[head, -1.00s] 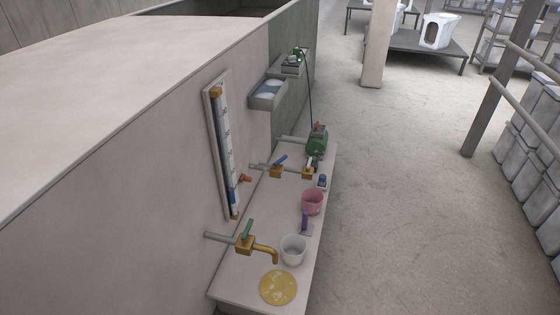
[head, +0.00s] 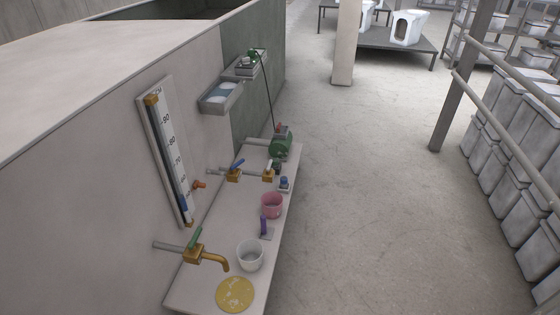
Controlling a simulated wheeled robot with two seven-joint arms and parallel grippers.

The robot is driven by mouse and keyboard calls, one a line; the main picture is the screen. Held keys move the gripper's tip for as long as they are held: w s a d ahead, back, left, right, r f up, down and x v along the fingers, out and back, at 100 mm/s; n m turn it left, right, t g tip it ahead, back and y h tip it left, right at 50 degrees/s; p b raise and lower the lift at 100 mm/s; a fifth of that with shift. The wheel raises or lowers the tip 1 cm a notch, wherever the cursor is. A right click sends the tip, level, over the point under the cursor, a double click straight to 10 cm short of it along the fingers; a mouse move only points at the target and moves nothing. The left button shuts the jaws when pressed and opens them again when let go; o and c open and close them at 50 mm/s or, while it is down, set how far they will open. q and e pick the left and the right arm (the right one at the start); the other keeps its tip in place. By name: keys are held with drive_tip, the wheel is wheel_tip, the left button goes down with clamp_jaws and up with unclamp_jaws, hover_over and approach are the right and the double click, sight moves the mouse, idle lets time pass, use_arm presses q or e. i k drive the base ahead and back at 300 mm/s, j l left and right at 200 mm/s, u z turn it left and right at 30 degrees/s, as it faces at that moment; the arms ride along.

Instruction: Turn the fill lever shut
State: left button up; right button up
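Several lever valves sit along the tank wall, and the pictures do not label which one is the fill lever. A blue lever (head: 238,164) sits on a brass valve (head: 234,176) on a grey pipe. A second brass valve (head: 268,176) with a pale lever is just right of it, near the green pump (head: 281,145). A green lever (head: 195,238) sits on the nearer brass tap (head: 193,256), whose spout bends down beside a white bucket (head: 250,257). A tall level gauge (head: 171,150) is on the wall. Neither of my grippers shows.
The ledge (head: 207,287) also holds a pink bucket (head: 271,206), a purple item (head: 264,227), a small blue-topped jar (head: 284,184) and a yellow disc (head: 235,294). A wall tray (head: 221,98) hangs above. Floor right of the ledge is clear up to a railing (head: 455,105).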

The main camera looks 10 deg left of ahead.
sight(233, 168)
drive_tip(key=i+l+z, duration=0.35)
drive_tip(key=l, duration=0.2)
drive_tip(key=i+l+z, duration=0.35)
drive_tip(key=i, duration=0.2)
drive_tip(key=i+u, duration=0.4)
drive_tip(key=i, duration=0.15)
drive_tip(key=i+l+u, duration=0.25)
drive_tip(key=i+u, duration=0.15)
drive_tip(key=i, duration=0.2)
